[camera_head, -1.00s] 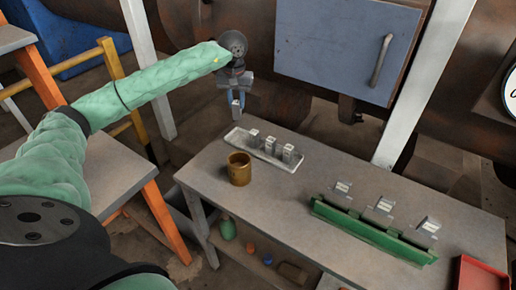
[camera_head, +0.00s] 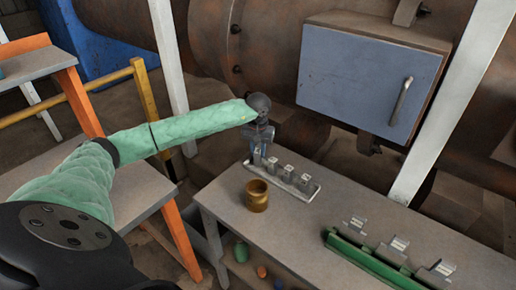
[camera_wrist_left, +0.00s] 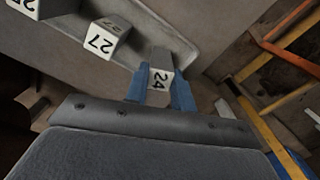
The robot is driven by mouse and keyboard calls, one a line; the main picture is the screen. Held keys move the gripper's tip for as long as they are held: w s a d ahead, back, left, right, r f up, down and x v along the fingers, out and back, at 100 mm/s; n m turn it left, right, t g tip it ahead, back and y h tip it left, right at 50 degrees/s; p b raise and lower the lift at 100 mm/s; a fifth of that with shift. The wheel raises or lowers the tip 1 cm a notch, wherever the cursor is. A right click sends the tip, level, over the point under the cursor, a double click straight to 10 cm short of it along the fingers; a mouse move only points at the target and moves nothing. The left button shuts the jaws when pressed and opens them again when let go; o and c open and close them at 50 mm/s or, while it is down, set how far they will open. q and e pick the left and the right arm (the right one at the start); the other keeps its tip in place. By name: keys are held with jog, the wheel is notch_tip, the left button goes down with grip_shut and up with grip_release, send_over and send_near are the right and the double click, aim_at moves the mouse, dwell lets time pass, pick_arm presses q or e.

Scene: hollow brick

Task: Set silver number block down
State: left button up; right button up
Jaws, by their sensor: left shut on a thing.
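My left gripper (camera_head: 259,158) is at the left end of the pale tray (camera_head: 312,190). It is shut on a silver number block (camera_wrist_left: 161,72), which reads 24 between the blue fingers in the left wrist view. The held block is at or just above the tray's end; I cannot tell if it touches. Several other silver blocks stand in a row in the tray, one of them a block marked 27 (camera_wrist_left: 105,38). My right gripper is not in view.
A brown cup (camera_head: 257,196) stands on the grey table (camera_head: 330,228) in front of the tray. A green rack (camera_head: 370,262) with silver pieces behind it is at the right. A blue cabinet (camera_head: 365,85) hangs behind the table.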

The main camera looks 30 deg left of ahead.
pick_arm(q)
jog(key=shift+f, duration=0.1)
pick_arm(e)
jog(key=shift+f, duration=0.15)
pick_arm(q)
jog(key=shift+f, duration=0.1)
jog(key=o, duration=1)
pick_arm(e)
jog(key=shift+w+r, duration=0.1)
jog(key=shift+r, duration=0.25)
